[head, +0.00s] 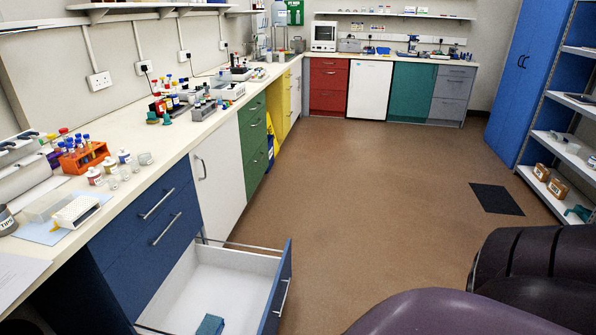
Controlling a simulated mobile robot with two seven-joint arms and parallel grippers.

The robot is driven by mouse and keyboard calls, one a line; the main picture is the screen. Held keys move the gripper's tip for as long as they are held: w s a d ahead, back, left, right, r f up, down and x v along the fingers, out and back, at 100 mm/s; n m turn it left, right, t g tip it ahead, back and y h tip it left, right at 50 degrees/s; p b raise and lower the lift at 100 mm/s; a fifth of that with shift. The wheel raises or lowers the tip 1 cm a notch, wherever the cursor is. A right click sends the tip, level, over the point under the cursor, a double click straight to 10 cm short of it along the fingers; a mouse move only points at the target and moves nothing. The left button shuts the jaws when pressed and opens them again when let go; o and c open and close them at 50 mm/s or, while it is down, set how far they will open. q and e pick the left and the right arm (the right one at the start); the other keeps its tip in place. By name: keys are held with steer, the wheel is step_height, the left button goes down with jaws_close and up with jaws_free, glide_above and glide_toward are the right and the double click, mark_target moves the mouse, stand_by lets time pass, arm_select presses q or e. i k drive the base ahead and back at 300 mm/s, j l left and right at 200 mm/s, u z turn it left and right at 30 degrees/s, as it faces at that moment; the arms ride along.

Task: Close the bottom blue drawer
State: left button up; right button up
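The bottom blue drawer (277,290) is pulled far out from the blue cabinet at the lower left in the head view. Its front, with a long metal handle (281,297), faces right over the floor. Its white inside (225,275) shows, and a small teal box (210,325) lies in it near the bottom edge of the picture. The two blue drawers above it, the top one (140,210) and the middle one (165,245), are shut. Neither of my grippers is in view.
The white worktop (165,160) above carries an orange tube rack (83,158), bottles and a pipette tip box (76,212). A white cabinet door (216,175) beyond the drawer is shut. Brown floor (370,210) right of the drawer is open, with a dark mat (496,199) farther off.

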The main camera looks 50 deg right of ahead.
mark_target(248, 291)
steer(key=z, duration=1.3)
steer(key=i+l+u, duration=0.15)
steer(key=i+u, duration=0.15)
steer(key=i, duration=0.1)
